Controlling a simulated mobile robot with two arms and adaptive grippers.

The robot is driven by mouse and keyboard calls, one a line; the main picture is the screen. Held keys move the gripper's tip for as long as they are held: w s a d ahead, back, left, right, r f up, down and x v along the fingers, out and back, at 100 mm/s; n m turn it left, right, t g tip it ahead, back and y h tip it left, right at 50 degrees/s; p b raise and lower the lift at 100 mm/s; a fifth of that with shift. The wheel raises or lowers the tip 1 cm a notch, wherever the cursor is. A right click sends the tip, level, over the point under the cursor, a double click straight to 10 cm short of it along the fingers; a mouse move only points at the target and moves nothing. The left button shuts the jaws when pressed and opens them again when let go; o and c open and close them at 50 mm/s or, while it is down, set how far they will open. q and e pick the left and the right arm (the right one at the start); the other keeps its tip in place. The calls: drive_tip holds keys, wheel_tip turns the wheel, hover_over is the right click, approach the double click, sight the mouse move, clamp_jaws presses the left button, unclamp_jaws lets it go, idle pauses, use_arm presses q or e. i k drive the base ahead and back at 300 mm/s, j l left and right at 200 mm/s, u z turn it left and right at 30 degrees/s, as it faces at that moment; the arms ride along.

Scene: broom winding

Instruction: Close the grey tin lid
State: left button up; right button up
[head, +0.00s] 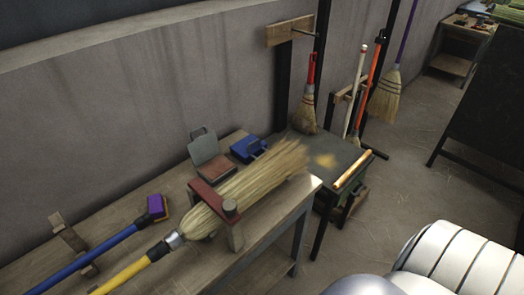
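The grey tin lid (204,146) stands raised and tilted back at the rear of the wooden bench, near the wall. Below and in front of it is the tin's body (217,172), low and open, with a reddish-brown content or surface showing. Neither of my grippers is in view.
A bound straw broom head (250,188) lies across the bench (125,218), held by a red-topped wooden clamp (216,198). A blue box (247,149) sits right of the tin. A purple block (156,207) and blue and yellow handles are at left. Brooms hang behind.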

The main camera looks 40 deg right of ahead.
sight(202, 148)
drive_tip(key=z, duration=0.7)
drive_tip(key=i+l, duration=0.05)
